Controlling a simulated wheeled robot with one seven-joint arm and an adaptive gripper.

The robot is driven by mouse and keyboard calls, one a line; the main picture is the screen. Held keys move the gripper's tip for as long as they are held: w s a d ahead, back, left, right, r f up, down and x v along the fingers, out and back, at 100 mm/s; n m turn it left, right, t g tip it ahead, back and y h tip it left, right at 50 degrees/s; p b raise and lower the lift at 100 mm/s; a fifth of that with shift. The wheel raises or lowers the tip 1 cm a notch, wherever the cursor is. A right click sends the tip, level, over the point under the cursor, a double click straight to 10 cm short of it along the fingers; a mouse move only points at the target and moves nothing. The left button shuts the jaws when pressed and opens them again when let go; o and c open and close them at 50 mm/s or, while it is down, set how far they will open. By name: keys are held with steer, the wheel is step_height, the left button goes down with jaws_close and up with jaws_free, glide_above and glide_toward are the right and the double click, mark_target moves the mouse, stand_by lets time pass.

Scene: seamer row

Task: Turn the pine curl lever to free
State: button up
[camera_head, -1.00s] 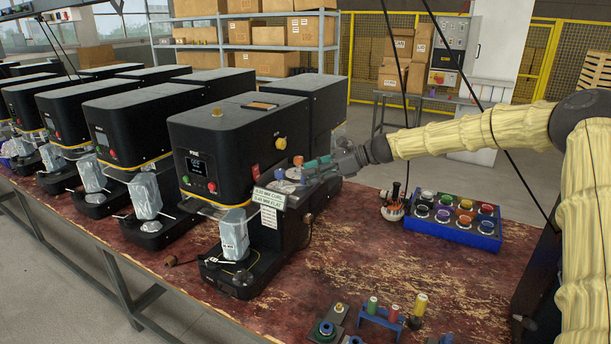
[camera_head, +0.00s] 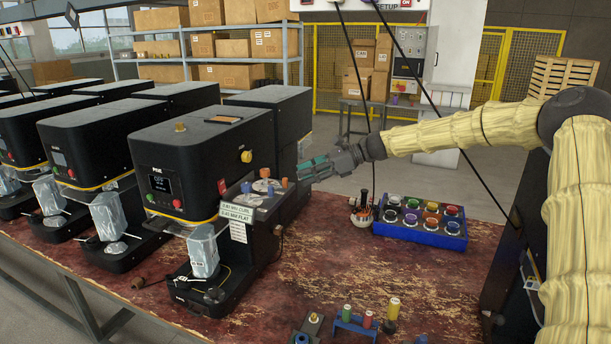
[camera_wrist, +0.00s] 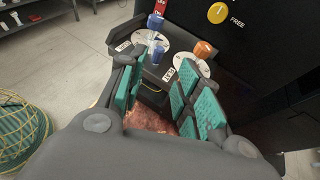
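The black machine marked PINE (camera_head: 190,165) stands at the table's front. Its side shelf carries small levers on round pale discs. In the wrist view a blue lever (camera_wrist: 155,22) stands on the left disc (camera_wrist: 147,41) with another blue part (camera_wrist: 157,47). An orange lever (camera_wrist: 204,49) stands on the right disc (camera_wrist: 186,66). My gripper (camera_head: 308,168) is right of the shelf, apart from the levers. Its teal finger pads are spread with nothing between them, as the wrist view (camera_wrist: 153,95) shows.
A yellow knob (camera_wrist: 217,13) with the word FREE is on the machine wall. A blue tray of coloured caps (camera_head: 430,230) stands right. Bare red tabletop (camera_head: 320,250) lies between.

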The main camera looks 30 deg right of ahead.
steer(key=shift+s+f, duration=0.15)
steer(key=shift+s, duration=0.05)
steer(key=c, duration=0.3)
steer(key=s+m, duration=0.1)
steer(key=m, duration=0.1)
steer(key=s+f+m+t+y+b, duration=0.1)
steer(key=m, duration=0.2)
steer(key=s+a+m+b, duration=0.1)
steer(key=s+m, duration=0.1)
steer(key=shift+f+t, duration=0.3)
steer(key=shift+f, duration=0.1)
jaws_close()
steer(key=s+f+m+t+b, duration=0.2)
steer(key=s+f+m+t, duration=0.3)
steer(key=m, duration=0.9)
steer(key=shift+g+y, duration=0.3)
steer(key=shift+g, duration=0.2)
steer(key=p+x, duration=0.1)
steer(key=x, duration=0.3)
steer(key=w+d+r+p+x, duration=0.1)
steer(key=p+x, duration=0.1)
steer(key=x, duration=0.2)
steer(key=p+x, duration=0.1)
steer(key=x, duration=0.3)
steer(key=shift+w+d+r+p, duration=0.1)
steer(key=shift+w+r+p, duration=0.15)
steer(key=shift+w+p, duration=0.2)
